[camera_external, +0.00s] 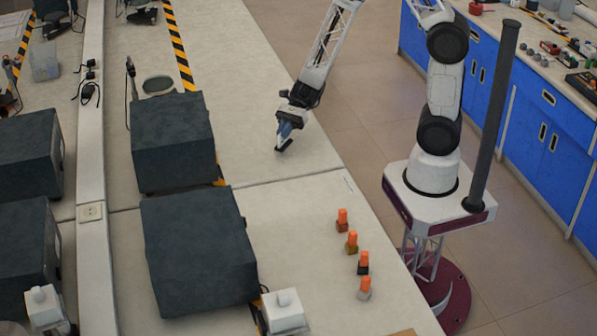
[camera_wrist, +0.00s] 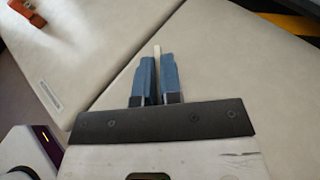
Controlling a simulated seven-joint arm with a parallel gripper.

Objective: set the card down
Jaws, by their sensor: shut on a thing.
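My gripper (camera_external: 284,137) is over the pale table at the picture's upper middle, fingers pointing down. In the wrist view, the two blue fingers of my gripper (camera_wrist: 158,70) are close together, shut on a thin cream strip. I take this strip to be the card (camera_wrist: 157,51), seen edge-on, with its tip sticking out past the fingers. Most of the card is hidden between the fingers. In the outside view I cannot make out the card clearly, nor tell whether it touches the table.
Several small blocks with orange tops (camera_external: 352,240) stand in a row near the table's right edge. Large dark boxes (camera_external: 175,145) stand to the left. A seam (camera_external: 262,183) crosses the table. The surface around my gripper is clear.

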